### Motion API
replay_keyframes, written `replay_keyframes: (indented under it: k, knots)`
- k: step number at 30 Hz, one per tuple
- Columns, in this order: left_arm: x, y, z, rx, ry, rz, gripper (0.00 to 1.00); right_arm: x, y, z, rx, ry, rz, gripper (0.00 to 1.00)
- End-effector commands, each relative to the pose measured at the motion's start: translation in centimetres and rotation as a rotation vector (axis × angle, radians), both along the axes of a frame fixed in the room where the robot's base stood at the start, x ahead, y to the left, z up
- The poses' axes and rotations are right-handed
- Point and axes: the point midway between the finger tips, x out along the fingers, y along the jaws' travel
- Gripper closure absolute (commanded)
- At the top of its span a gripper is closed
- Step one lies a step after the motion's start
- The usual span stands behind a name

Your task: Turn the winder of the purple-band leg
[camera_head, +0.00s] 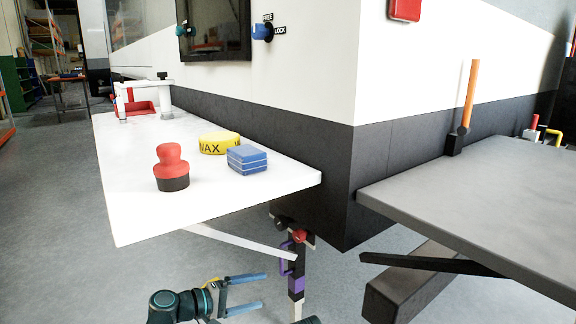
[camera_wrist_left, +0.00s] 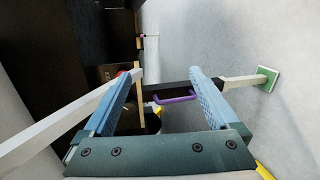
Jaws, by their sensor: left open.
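The purple-band leg (camera_head: 297,283) hangs below the dark caravan corner in the head view, with a purple band on its lower part. Its winder, a purple crank handle (camera_head: 287,258), sits on the leg's left side; it also shows in the left wrist view as a purple bar (camera_wrist_left: 178,99), between the fingers and apart from them. In that view the leg (camera_wrist_left: 233,83) runs sideways to a green foot (camera_wrist_left: 267,80), partly hidden behind the right finger. My left gripper (camera_head: 264,290) is open and empty, left of the leg and lower than the handle. My right gripper is not in view.
A white fold-out table (camera_head: 140,205) with a red-topped object (camera_head: 171,168), a yellow wax tin (camera_head: 219,143) and blue blocks (camera_head: 247,160) overhangs the area. Its pale strut (camera_head: 240,240) passes close to the winder. A red knob (camera_head: 299,236) sits above. A grey shelf (camera_head: 500,200) is at right.

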Motion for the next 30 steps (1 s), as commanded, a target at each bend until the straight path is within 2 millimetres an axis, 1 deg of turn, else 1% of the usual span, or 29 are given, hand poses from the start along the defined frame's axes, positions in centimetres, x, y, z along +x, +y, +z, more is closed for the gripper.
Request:
replay_keyframes:
  k: [5, 8, 10, 12, 15, 18, 22, 27, 28, 30]
  knots:
    - [-1.7, -1.0, -3.7, 0.187, 0.029, -0.073, 0.06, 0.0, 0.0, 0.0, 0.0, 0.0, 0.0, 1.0]
    - [-2.9, -1.2, -6.2, 0.325, 0.05, -0.126, 0.06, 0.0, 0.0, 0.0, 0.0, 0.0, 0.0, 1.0]
    - [-4.1, -1.1, -8.4, 0.448, 0.069, -0.176, 0.06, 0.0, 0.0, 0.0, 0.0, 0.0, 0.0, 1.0]
    - [-5.5, -0.4, -10.7, 0.593, 0.095, -0.233, 0.06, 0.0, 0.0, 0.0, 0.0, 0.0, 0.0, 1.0]
    - [-7.4, 1.1, -13.5, 0.797, 0.131, -0.313, 0.06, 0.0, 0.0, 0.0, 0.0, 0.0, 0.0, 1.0]
    - [-8.7, 2.9, -15.1, 0.963, 0.162, -0.374, 0.06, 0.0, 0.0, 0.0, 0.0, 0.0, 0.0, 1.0]
    - [-10.1, 5.2, -16.3, 1.143, 0.199, -0.439, 0.06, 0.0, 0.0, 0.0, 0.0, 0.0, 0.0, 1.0]
    - [-11.5, 8.1, -16.8, 1.346, 0.244, -0.506, 0.06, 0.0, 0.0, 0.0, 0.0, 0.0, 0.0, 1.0]
    - [-11.5, 8.0, -15.6, 1.35, 0.245, -0.511, 0.06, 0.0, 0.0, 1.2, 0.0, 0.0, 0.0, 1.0]
    - [-11.6, 7.7, -14.0, 1.347, 0.242, -0.518, 0.06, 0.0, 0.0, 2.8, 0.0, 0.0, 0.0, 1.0]
